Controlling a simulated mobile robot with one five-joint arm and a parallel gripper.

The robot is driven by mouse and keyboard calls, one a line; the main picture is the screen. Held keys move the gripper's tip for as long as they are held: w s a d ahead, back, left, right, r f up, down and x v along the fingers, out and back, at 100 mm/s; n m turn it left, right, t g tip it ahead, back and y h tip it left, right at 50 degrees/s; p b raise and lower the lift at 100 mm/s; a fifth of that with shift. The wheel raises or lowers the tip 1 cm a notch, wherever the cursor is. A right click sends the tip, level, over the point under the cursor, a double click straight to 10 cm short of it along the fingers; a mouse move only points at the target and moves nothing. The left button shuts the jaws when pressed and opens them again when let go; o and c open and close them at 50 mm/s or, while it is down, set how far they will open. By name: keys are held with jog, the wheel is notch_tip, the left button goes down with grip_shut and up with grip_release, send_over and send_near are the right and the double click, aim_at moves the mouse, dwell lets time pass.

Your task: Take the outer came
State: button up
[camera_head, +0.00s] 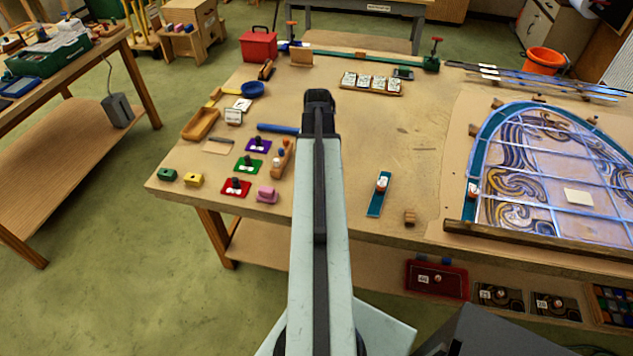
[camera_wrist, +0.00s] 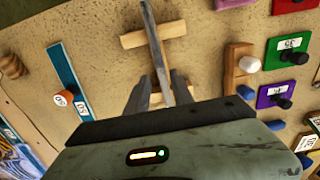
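A long grey strip, which looks like a came (camera_wrist: 156,45), lies across two light wooden bars (camera_wrist: 172,28) in the wrist view. My gripper (camera_wrist: 160,82) has its two dark fingers apart, one on each side of the strip near its lower end. Gaps show between the strip and the fingers, so it does not look clamped; the height between them is unclear. In the head view my own arm hides the gripper and this strip. The arched leaded panel (camera_head: 568,150) lies at the right of the bench, with a teal band along its curved edge.
A teal strip with a knob (camera_head: 379,194) and a small wooden block (camera_head: 410,217) lie right of my arm. Long rods (camera_head: 540,80) lie at the back right. The bench middle (camera_head: 410,135) is mostly clear.

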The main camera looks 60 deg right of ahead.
notch_tip(320, 180, down, 4)
jog(key=b, duration=0.2)
jog(key=shift+a+b, duration=0.1)
jog(key=shift+b, duration=0.3)
jog(key=shift+r, duration=0.2)
grip_shut()
